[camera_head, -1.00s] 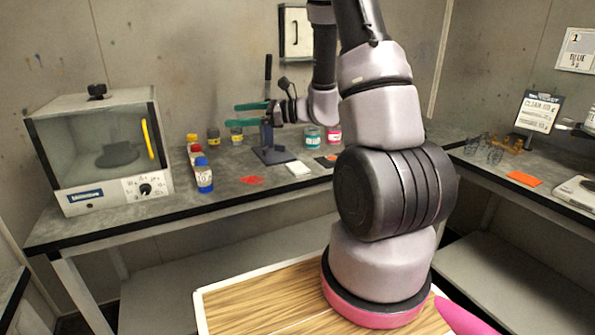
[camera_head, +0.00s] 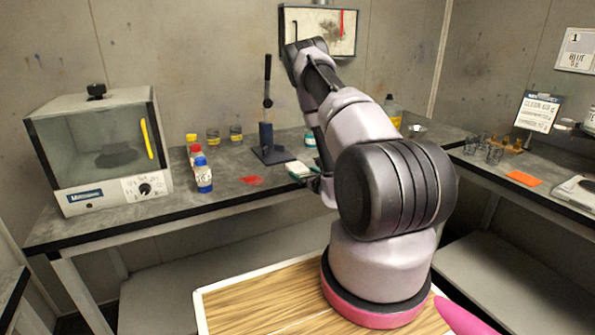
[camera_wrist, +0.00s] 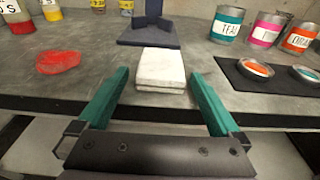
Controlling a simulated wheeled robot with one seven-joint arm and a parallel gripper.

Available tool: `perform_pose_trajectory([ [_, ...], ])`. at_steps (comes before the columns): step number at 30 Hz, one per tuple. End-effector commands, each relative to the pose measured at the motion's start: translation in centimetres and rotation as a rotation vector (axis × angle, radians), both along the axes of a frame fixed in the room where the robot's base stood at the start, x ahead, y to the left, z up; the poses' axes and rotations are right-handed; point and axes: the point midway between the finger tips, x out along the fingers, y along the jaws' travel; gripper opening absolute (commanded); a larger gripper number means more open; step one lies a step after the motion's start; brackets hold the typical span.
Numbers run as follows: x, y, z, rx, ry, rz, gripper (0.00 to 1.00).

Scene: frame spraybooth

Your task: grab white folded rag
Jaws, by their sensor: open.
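The white folded rag (camera_wrist: 161,68) lies on the grey workbench near its front edge. In the wrist view it sits just beyond and between the two green fingers of my gripper (camera_wrist: 160,98), which are open with nothing between their tips. In the head view the rag (camera_head: 297,168) shows as a small pale patch by the bench edge. My gripper (camera_head: 300,175) is beside it there, mostly hidden by my arm.
A dark stand (camera_wrist: 148,36) rises right behind the rag. A red patch (camera_wrist: 62,61) lies to its left. Labelled tins (camera_wrist: 227,23) and a dark mat with lids (camera_wrist: 255,68) are to its right. Bottles (camera_head: 203,175) and a glass-fronted cabinet (camera_head: 100,150) stand further left.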

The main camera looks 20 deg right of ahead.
Motion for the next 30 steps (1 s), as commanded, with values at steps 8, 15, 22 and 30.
perform_pose_trajectory([
  [8,2.6,0.0,-0.3,-0.001,-0.001,0.002,1.00],
  [15,5.8,0.0,-0.8,-0.001,-0.001,0.002,1.00],
  [22,6.3,-0.1,-0.9,0.001,0.000,0.001,1.00],
  [30,6.2,0.0,-0.9,0.001,0.000,0.001,0.32],
])
